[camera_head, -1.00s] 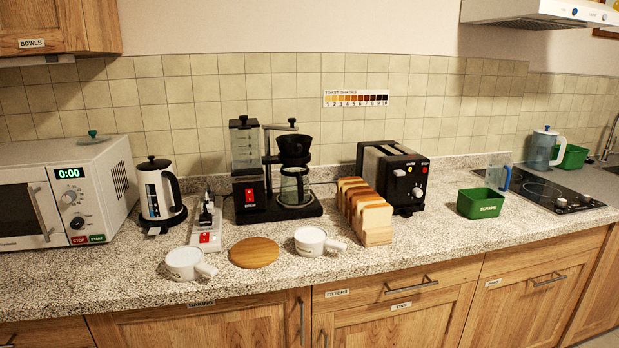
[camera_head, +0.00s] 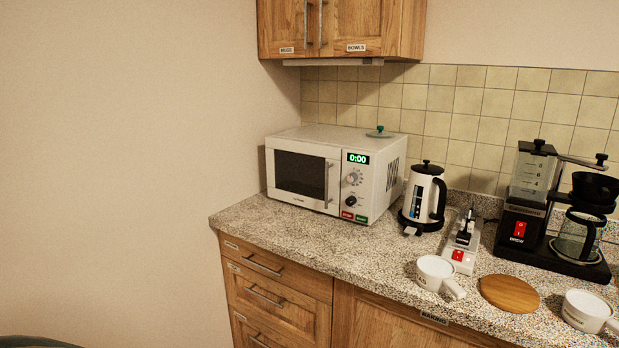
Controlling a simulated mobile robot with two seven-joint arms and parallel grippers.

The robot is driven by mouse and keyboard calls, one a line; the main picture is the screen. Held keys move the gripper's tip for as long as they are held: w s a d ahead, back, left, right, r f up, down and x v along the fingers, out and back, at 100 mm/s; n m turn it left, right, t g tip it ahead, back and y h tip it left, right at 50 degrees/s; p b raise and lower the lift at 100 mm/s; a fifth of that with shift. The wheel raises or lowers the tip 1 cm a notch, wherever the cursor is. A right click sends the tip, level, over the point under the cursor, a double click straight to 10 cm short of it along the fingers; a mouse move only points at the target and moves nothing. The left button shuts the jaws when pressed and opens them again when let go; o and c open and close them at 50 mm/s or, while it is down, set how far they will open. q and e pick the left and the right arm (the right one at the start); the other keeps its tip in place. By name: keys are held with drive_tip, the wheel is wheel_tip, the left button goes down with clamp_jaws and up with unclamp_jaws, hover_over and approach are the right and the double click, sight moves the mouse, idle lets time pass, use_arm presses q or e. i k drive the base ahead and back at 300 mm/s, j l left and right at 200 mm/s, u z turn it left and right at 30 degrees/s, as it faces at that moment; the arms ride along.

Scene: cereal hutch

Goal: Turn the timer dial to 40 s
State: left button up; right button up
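The white microwave (camera_head: 300,172) stands at the left end of the counter with its door shut. Its green display (camera_head: 358,158) reads 0:00. Below the display are an upper dial (camera_head: 353,179) with marks around it and a lower dark knob (camera_head: 351,201). Which of the two is the timer dial is too small to read. A red button (camera_head: 347,215) and a green button (camera_head: 362,219) sit at the panel's bottom. Neither of my grippers shows in the head view.
A white kettle (camera_head: 423,195), a power strip with a red switch (camera_head: 459,254), and a coffee maker (camera_head: 519,205) stand to the right. Two white cups, one here (camera_head: 434,272), and a wooden disc (camera_head: 509,293) lie near the front edge. The counter (camera_head: 300,231) before the microwave is clear.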

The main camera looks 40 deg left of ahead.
sight(353, 177)
drive_tip(key=u, duration=0.95)
